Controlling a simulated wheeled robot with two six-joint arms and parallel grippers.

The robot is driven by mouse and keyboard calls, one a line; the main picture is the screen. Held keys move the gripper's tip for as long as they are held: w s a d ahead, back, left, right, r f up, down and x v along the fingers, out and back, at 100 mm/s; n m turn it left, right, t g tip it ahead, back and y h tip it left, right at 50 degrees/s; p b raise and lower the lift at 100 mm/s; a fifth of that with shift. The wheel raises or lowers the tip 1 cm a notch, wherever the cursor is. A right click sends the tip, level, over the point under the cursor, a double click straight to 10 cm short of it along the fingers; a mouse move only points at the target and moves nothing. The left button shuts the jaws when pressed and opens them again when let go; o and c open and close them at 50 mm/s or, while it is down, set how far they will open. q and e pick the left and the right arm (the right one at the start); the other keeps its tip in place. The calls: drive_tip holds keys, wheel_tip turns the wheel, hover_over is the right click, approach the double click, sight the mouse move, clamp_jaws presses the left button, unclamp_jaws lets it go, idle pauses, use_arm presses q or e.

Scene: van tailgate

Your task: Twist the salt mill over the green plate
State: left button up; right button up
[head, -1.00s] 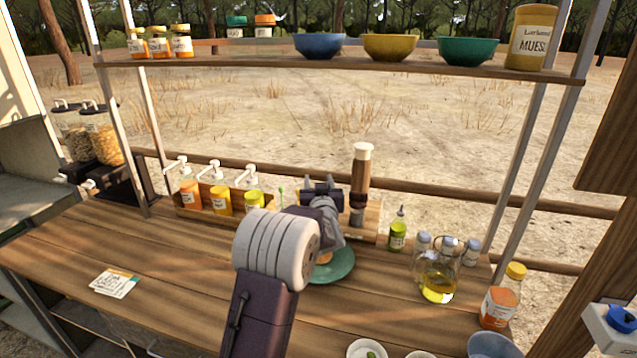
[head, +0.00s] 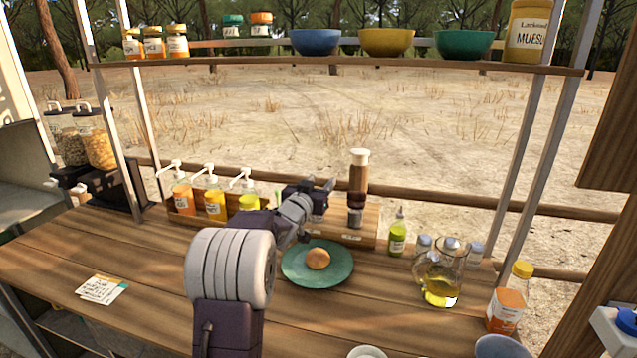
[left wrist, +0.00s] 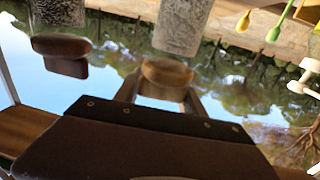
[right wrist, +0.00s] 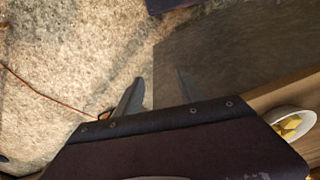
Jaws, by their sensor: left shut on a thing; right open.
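The green plate (head: 293,274) lies on the wooden counter with a round brown-orange food item (head: 318,258) on it. My left gripper (head: 318,190) is behind the plate, by the wooden rack. In the left wrist view my left gripper (left wrist: 160,88) is shut on the pale wooden knob of a clear mill (left wrist: 182,25) holding whitish grains, apparently the salt mill. In the head view that mill is mostly hidden by the gripper. My right gripper (right wrist: 158,85) is open and empty in the right wrist view, and out of sight in the head view.
A green bottle (head: 397,235) and oil jug (head: 440,280) are to the right. The front-left counter is mostly clear, apart from cards (head: 102,289).

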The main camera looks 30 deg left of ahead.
use_arm(q)
drive_tip(key=shift+d+m+h+p, duration=0.1)
drive_tip(key=shift+m+h+p, duration=0.35)
drive_tip(key=shift+h, duration=0.25)
drive_tip(key=o, duration=1.4)
drive_tip(key=shift+c, duration=0.2)
drive_tip(key=shift+s, duration=0.1)
drive_tip(key=s, duration=0.9)
drive_tip(key=shift+d+b, duration=0.3)
